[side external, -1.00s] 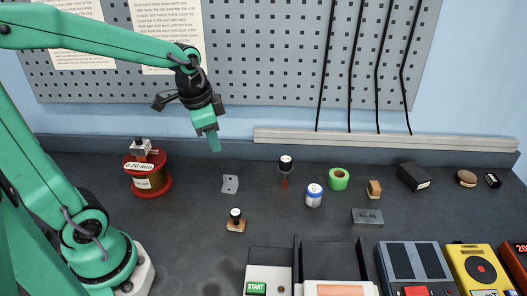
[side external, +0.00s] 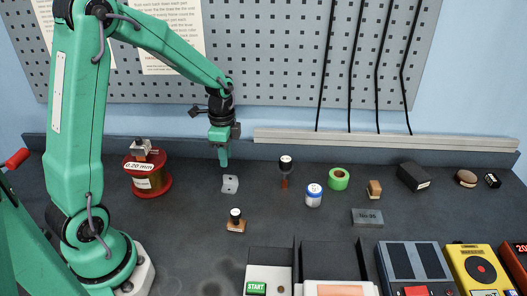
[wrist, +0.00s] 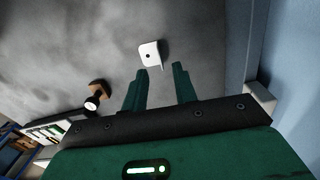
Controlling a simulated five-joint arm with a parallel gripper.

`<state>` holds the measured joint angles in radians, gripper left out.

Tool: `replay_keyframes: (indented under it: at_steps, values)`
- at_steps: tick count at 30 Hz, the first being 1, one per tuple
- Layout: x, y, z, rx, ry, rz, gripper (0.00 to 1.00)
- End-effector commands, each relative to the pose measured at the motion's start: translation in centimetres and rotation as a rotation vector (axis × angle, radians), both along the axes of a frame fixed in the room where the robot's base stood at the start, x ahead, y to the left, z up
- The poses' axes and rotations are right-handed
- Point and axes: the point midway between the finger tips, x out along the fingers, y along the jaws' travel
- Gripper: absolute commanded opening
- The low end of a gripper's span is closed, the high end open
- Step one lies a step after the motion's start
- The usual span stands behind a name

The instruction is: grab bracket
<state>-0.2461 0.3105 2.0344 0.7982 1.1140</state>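The bracket (side external: 230,184) is a small, light grey bent plate with a hole, lying on the dark bench. In the wrist view the bracket (wrist: 149,53) lies beyond my fingertips, roughly in line with the gap between them and a little to the left. My gripper (side external: 223,163) points down just above and slightly left of the bracket in the side view. In the wrist view my gripper (wrist: 157,76) has its two green fingers apart with nothing between them.
A red wire spool (side external: 148,171) stands left of the bracket. The pegboard wall (side external: 280,60) is behind. Bench around the bracket is clear.

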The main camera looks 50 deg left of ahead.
Motion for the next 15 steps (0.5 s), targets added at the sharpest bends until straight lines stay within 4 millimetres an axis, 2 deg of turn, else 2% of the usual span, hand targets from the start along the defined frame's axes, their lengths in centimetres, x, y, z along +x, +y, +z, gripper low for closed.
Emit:
replay_keyframes:
  at_steps: [10, 15]
  values:
    - [0.0, 0.0, -2.1, -0.001, 0.001, 0.002, 0.28]
    - [0.0, 0.0, -2.6, 0.000, -0.001, 0.002, 0.28]
